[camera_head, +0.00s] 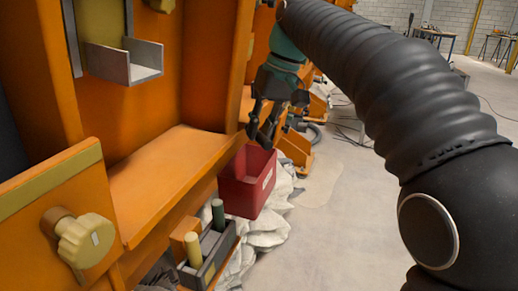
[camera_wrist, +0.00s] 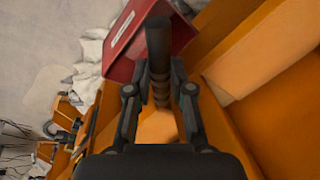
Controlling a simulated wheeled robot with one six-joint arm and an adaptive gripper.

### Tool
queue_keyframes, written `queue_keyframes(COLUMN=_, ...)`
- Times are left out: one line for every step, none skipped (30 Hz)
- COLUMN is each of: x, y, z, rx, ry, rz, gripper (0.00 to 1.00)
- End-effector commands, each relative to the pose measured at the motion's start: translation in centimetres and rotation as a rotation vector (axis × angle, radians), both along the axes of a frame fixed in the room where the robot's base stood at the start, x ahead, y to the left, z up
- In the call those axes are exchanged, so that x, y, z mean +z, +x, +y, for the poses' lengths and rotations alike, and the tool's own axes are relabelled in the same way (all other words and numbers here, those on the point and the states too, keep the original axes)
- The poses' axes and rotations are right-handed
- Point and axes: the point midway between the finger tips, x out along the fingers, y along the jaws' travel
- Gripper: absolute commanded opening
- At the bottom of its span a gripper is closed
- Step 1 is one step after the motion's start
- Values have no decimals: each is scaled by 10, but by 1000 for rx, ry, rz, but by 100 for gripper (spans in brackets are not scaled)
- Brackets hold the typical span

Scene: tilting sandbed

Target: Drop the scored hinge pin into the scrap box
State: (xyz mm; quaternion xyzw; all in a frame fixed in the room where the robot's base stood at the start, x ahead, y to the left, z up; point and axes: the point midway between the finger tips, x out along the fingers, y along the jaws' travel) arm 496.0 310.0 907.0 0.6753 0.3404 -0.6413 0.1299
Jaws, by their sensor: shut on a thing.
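My gripper (camera_head: 262,128) hangs above the back rim of the red scrap box (camera_head: 247,185) in the head view. In the wrist view my gripper (camera_wrist: 161,76) is shut on a dark grey cylindrical pin (camera_wrist: 157,42), the scored hinge pin. Ring-like grooves show along the pin's lower part between the fingers. The pin's far end overlaps the red box (camera_wrist: 124,42) in the picture; the exact gap between them cannot be told. The box has a pale label on its side, and its inside is mostly hidden.
The orange machine frame (camera_head: 165,185) rises on the left. Pale crumpled sheeting lies beside the box; the floor (camera_head: 330,200) to the right is clear.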

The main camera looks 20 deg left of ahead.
Motion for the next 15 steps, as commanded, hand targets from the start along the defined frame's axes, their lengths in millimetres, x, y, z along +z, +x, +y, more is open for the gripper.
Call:
queue_keyframes(x=-5, y=-1, z=0, rx=0, ry=1, rz=-1, gripper=0)
queue_keyframes(x=-8, y=-1, z=0, rx=0, ry=0, rz=0, gripper=0)
queue_keyframes(x=-10, y=-1, z=0, rx=0, ry=1, rz=-1, gripper=0)
queue_keyframes(x=-11, y=0, z=0, rx=0, ry=1, rz=-1, gripper=0)
queue_keyframes(x=-12, y=0, z=0, rx=0, ry=1, rz=-2, gripper=0)
queue_keyframes(x=-16, y=0, z=0, rx=0, ry=1, rz=-2, gripper=0)
queue_keyframes(x=-19, y=0, z=0, rx=1, ry=1, rz=-1, gripper=0)
queue_keyframes(x=-23, y=-1, z=0, rx=1, ry=0, rz=0, gripper=0)
queue_keyframes(x=-29, y=-1, z=0, rx=1, ry=0, rz=0, gripper=0)
queue_keyframes(x=-34, y=-1, z=0, rx=1, ry=1, rz=0, gripper=0)
queue_keyframes(x=-38, y=-1, z=0, rx=1, ry=1, rz=0, gripper=0)
queue_keyframes(x=-43, y=-1, z=-1, rx=1, ry=0, rz=1, gripper=0)
queue_keyframes(x=-46, y=-1, z=0, rx=1, ry=0, rz=0, gripper=0)
queue_keyframes(x=-48, y=0, z=1, rx=2, ry=1, rz=-1, gripper=0)
queue_keyframes(x=-50, y=0, z=3, rx=2, ry=1, rz=-1, gripper=0)
